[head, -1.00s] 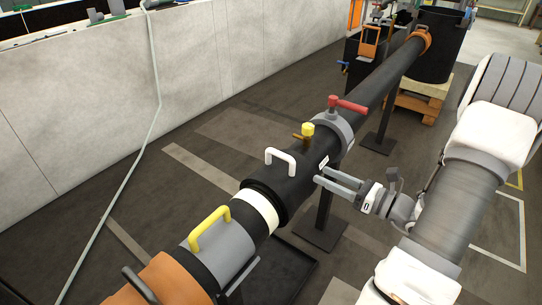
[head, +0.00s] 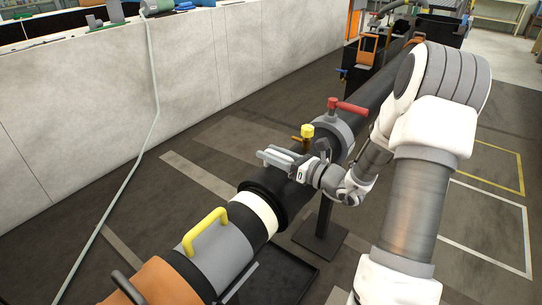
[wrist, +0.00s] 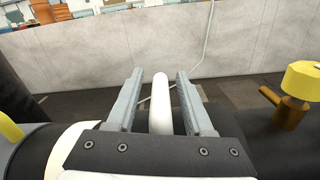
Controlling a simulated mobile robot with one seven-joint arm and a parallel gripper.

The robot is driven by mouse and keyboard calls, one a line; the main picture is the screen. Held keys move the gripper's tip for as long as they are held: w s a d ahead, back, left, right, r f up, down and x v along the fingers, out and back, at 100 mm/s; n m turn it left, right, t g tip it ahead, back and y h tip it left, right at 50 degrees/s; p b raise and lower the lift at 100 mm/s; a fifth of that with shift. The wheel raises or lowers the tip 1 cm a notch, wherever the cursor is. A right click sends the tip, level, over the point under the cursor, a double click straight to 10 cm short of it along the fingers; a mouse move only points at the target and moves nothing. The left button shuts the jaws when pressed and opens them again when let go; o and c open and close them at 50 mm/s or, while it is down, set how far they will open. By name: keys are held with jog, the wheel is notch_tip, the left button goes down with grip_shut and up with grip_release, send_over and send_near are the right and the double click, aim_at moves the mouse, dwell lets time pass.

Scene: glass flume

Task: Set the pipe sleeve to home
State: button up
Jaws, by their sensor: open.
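The black pipe sleeve (head: 264,189) sits around the dark pipe, its flanged end beside a white band (head: 252,214). Its white handle (wrist: 160,110) shows in the wrist view, standing between the two grey fingers of my gripper (wrist: 159,75). The fingers are open, with a gap on each side of the handle. In the head view my gripper (head: 272,156) is over the sleeve and hides the handle.
A yellow valve knob (head: 307,131) and a red lever (head: 350,106) stand on the pipe beyond my gripper. A grey collar with a yellow handle (head: 206,230) is nearer, beside an orange section (head: 165,282). A pale concrete wall (head: 180,80) runs along the left.

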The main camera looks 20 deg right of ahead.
jog(key=shift+w+a, duration=0.1)
jog(key=shift+w, duration=0.1)
grip_shut()
dwell(1.4)
